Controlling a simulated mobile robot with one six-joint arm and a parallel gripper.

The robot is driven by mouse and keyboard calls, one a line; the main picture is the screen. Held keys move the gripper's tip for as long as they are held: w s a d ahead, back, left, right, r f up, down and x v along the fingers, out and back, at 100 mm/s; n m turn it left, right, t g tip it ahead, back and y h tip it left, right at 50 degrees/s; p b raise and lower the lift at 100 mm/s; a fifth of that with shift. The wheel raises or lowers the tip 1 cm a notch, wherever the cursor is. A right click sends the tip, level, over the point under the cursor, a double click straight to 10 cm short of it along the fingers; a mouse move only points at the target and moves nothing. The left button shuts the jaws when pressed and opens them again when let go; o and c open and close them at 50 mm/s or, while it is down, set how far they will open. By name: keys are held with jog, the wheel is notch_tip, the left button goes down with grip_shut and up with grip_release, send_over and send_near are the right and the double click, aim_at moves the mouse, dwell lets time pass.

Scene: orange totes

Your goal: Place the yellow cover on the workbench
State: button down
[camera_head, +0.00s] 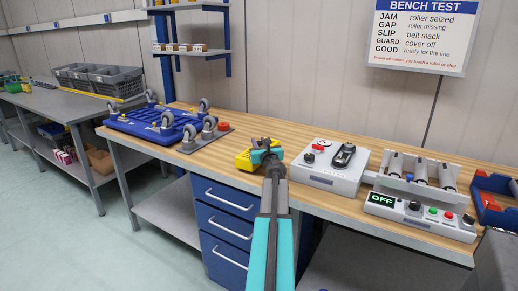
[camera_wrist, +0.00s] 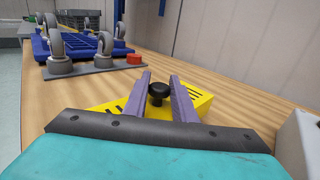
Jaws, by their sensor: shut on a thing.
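The yellow cover (camera_head: 243,161) is at the wooden workbench (camera_head: 335,197), left of the grey-white control box. My gripper (camera_head: 266,152) is over it, and the arm hides part of the cover. In the wrist view the cover (camera_wrist: 195,100) is yellow with dark slots and a black knob (camera_wrist: 158,92). My gripper's two fingers (camera_wrist: 160,95) are shut on the black knob. The cover looks low, at or just above the bench top; I cannot tell whether it touches.
A blue tray with casters (camera_head: 160,122) and a grey plate with casters (camera_head: 205,138) stand to the left. The control box (camera_head: 330,167) and the roller unit with an OFF display (camera_head: 420,212) stand to the right. A blue bin (camera_head: 495,197) is at far right. Bare wood lies behind the cover.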

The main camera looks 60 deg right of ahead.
jog(key=shift+f, duration=0.9)
jog(key=shift+f+b, duration=0.1)
jog(key=shift+b, duration=0.2)
jog(key=c, duration=1.5)
grip_release()
jog(key=shift+o, duration=0.2)
jog(key=shift+r, duration=0.2)
jog(key=shift+v, duration=6)
jog(key=shift+w, duration=0.1)
jog(key=shift+r, duration=0.1)
